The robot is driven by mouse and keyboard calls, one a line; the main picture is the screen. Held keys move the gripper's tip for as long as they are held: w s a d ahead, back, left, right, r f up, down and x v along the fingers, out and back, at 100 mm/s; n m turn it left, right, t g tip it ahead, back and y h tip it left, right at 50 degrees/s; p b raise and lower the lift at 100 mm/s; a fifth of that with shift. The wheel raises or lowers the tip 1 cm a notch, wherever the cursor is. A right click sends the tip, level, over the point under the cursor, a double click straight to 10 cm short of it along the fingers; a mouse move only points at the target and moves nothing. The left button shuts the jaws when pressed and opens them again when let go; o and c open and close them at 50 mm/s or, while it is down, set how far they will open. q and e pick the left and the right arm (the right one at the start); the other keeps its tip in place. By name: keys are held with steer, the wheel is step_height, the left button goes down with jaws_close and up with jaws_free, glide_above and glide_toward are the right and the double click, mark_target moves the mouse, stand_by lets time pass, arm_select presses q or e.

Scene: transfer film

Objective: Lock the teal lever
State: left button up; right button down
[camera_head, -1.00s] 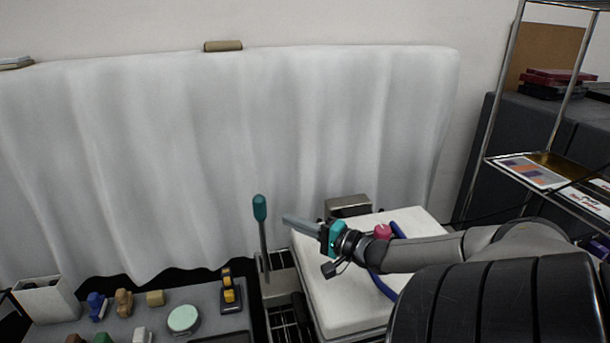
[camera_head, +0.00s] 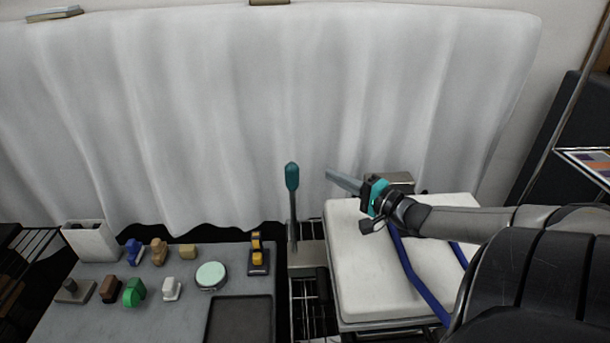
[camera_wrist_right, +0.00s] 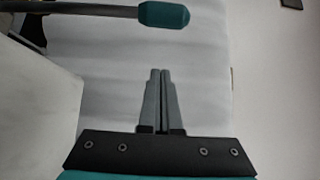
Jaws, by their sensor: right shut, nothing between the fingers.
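The teal lever (camera_head: 292,178) stands upright in the head view, a teal grip on a thin grey rod that rises from a pale base (camera_head: 307,259). In the right wrist view its teal grip (camera_wrist_right: 163,14) and rod lie across the top left, beyond my fingertips. My right gripper (camera_head: 330,172) is shut and empty, to the right of the lever's grip, with a gap between them. Its two fingers also show together in the right wrist view (camera_wrist_right: 161,72). My left gripper is not in view.
A white padded surface (camera_head: 350,290) with blue straps lies right of the lever, under my right arm. A grey table (camera_head: 180,318) at the left holds several small coloured objects and a round mint-topped item (camera_head: 211,274). A white curtain (camera_head: 200,120) hangs behind.

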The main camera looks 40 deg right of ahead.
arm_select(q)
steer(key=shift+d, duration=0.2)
arm_select(e)
steer(key=w+a, duration=0.4)
steer(key=w, duration=0.2)
steer(key=shift+w, duration=0.2)
stand_by(0.5)
